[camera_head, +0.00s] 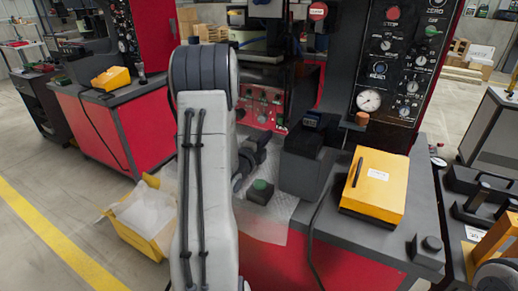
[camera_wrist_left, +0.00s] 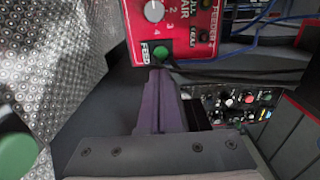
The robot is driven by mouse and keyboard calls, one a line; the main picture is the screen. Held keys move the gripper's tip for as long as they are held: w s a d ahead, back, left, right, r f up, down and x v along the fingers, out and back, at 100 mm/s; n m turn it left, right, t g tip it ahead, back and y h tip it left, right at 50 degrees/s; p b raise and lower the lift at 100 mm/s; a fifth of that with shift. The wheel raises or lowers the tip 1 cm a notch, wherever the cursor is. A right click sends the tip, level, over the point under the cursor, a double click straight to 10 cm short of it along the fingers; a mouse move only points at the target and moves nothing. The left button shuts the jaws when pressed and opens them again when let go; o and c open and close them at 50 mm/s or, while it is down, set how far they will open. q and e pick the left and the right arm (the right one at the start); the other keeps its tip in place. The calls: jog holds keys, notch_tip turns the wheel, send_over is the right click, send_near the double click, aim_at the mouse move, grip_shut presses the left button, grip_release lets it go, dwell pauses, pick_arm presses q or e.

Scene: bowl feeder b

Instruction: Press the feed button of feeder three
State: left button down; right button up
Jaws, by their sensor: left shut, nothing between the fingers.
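The red feeder control panel (camera_head: 260,105) stands at the back of the bench, behind my left arm. In the left wrist view the panel (camera_wrist_left: 188,22) shows a white knob with a number scale, a "FEEDER" label whose number I cannot read surely, and a green button (camera_wrist_left: 161,52) marked "FEED". My left gripper (camera_wrist_left: 160,72) is shut and empty. Its fingertips are just below the green button in that view; I cannot tell whether they touch it. In the head view this gripper (camera_head: 267,138) is small and dark, in front of the panel. My right gripper is not in view.
A larger green button (camera_head: 260,187) sits on a dark box on the bench, near textured metal plate. A yellow box (camera_head: 375,185) stands on the bench at right. A gauge panel (camera_head: 405,60) rises behind it. Blue and black cables (camera_wrist_left: 250,45) run beside the feeder panel.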

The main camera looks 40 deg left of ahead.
pick_arm(q)
jog(key=shift+b+v, duration=0.35)
jog(key=shift+v, duration=2)
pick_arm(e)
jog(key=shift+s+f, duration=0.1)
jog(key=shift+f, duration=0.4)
